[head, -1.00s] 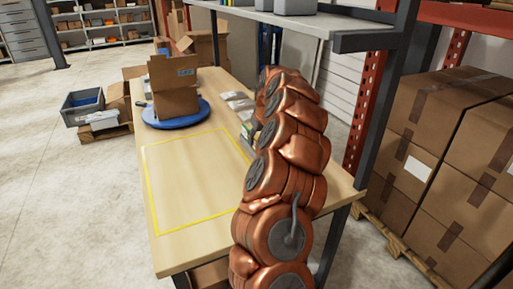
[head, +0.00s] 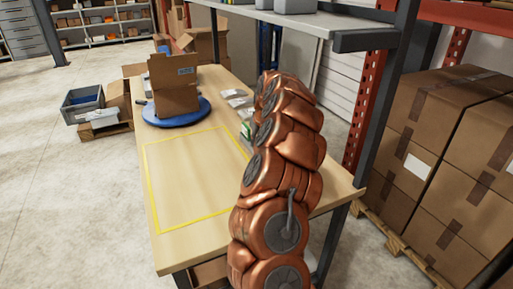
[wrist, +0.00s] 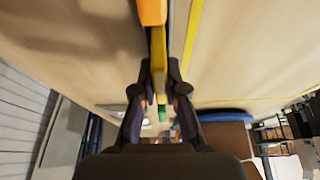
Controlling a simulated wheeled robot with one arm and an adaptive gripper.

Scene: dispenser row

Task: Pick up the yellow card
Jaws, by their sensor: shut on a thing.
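In the wrist view my gripper (wrist: 158,98) is shut on a narrow yellow piece (wrist: 158,62), which I take for the yellow card seen nearly edge-on. It stands between the two dark fingers and reaches past their tips. An orange piece (wrist: 153,12) shows at the top of the picture, in line with it; I cannot tell whether they touch. A small green patch (wrist: 162,114) shows between the fingers. In the head view my copper-coloured arm hides the gripper and the card.
The wooden table (head: 215,245) has a yellow-outlined area (head: 190,180), clear where it shows. A blue round stand (head: 176,116) holds an open cardboard box (head: 175,92). Small packets (head: 236,99) lie near the arm. A grey shelf (head: 320,26) overhangs the table's right side.

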